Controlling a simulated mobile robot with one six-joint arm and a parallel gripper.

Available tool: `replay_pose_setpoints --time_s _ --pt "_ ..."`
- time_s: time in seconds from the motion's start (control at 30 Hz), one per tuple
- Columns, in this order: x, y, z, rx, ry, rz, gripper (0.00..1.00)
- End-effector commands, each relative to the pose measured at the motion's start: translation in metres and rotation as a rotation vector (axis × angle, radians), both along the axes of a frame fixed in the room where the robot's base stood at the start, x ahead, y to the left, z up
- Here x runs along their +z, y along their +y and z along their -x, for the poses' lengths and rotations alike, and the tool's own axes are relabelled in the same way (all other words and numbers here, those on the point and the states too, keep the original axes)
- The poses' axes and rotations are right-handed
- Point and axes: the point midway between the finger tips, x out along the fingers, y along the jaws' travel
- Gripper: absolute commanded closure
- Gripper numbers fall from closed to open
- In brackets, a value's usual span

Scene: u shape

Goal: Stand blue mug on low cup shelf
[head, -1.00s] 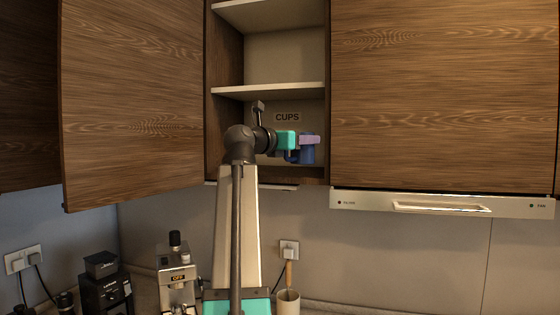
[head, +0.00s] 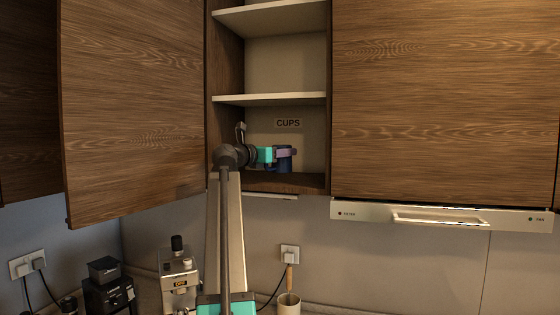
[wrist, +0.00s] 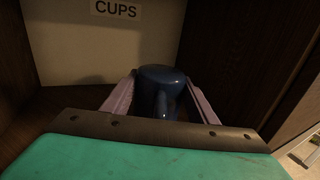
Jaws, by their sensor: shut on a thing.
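The blue mug (head: 285,164) is inside the open cabinet, at its lowest level. My gripper (head: 287,152) is shut on it, with the purple fingers on either side. In the wrist view the mug (wrist: 162,76) sits between the two fingers (wrist: 160,100), with its handle toward the camera. It looks about upright. The low cup shelf (head: 262,182) is the cabinet floor under the CUPS label (head: 288,123). The mug's base is at or very near this floor; I cannot tell whether it touches. My gripper hides part of the mug.
A middle shelf (head: 270,99) lies above my gripper. An open door (head: 135,110) stands left, a closed wooden panel (head: 440,100) right. The low shelf looks free of other cups. A coffee machine (head: 178,280) and a utensil pot (head: 288,303) stand below.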

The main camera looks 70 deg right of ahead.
Motion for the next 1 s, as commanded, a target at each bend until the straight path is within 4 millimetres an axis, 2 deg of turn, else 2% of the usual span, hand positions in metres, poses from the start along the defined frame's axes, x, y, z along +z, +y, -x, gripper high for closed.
replay_pose_setpoints --time_s 0.37,0.73,1.0 --pt "-0.002 0.0 0.001 -0.001 0.001 0.001 0.78" --pt "-0.03 0.001 0.002 -0.002 0.001 0.001 0.78" --pt "-0.035 0.0 0.002 -0.002 0.0 0.001 0.78"
